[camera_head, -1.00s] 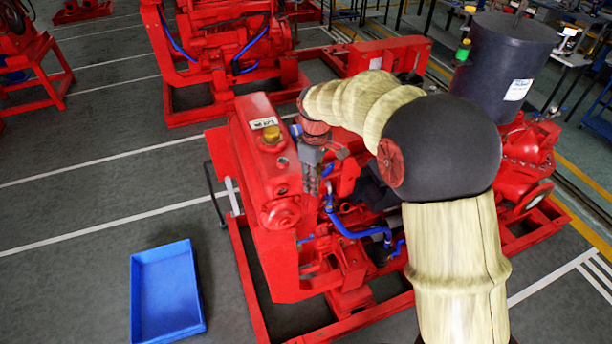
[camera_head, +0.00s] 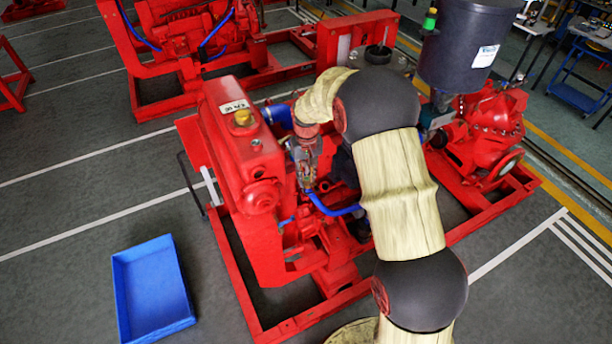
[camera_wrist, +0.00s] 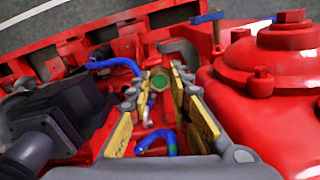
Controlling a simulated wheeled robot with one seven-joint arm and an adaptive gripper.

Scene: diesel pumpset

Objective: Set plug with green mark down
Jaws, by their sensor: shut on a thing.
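The plug is too small to make out in the head view. The blue hose (camera_head: 330,207) is close below the gripper. I cannot tell whether the plug touches anything below.
A blue tray (camera_head: 152,290) lies empty on the grey floor at the lower left. A yellow cap (camera_head: 243,118) tops the red tank. A dark drum (camera_head: 465,45) stands at the back right. In the wrist view, a dark box-like part (camera_wrist: 60,115) is left of my fingers.

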